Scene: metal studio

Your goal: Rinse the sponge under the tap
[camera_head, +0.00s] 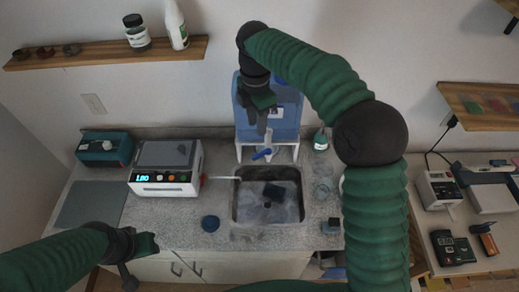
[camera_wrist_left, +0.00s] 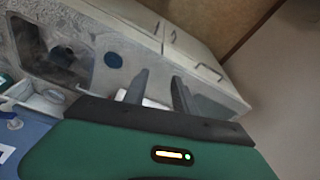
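The tap (camera_head: 262,154) is a blue spigot on a blue water jug (camera_head: 286,118) standing on a white stand above the sink (camera_head: 240,205). I cannot tell for sure which thing is the sponge. A dark block (camera_head: 274,191) lies in the sink, and a blue round thing (camera_head: 210,223) lies on the counter left of it. The round thing also shows in the left wrist view (camera_wrist_left: 113,60). My right gripper (camera_head: 260,128) hangs in front of the jug, above the tap; its finger gap is unclear. My left gripper (camera_head: 144,262) is open and empty at lower left.
A side table at right holds several devices. Cabinet doors (camera_head: 210,268) are below the counter.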

